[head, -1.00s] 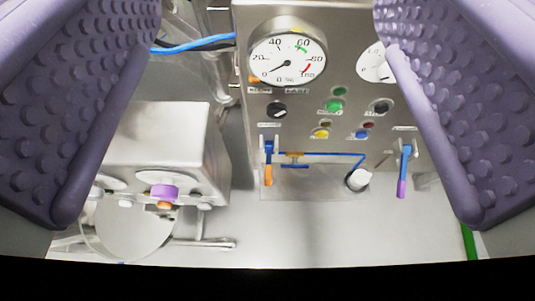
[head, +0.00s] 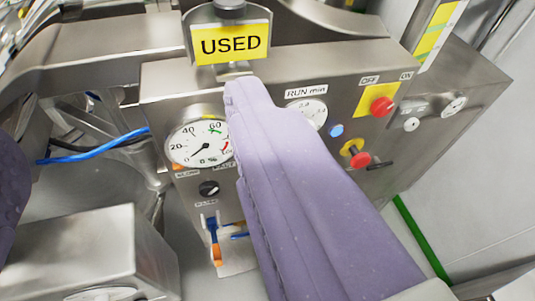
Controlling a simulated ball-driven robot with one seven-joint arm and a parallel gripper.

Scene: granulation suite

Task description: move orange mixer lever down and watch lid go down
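The orange-tipped mixer lever (head: 216,252) hangs on the steel control panel (head: 165,90) in the lower middle of the view, with a blue upper part and the orange end pointing down. My gripper (head: 120,145) has purple fingers spread wide apart. One finger stands large in front of the panel, just right of the lever, and covers the panel's middle. The other shows only at the left edge. I cannot make out the mixer lid.
A round gauge (head: 200,142) sits above the lever, with a black knob (head: 209,188) between. A yellow USED sign (head: 231,44) stands on top. Red buttons (head: 382,106) are at the right. A steel box (head: 75,245) is at lower left; a blue hose (head: 95,153) runs behind.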

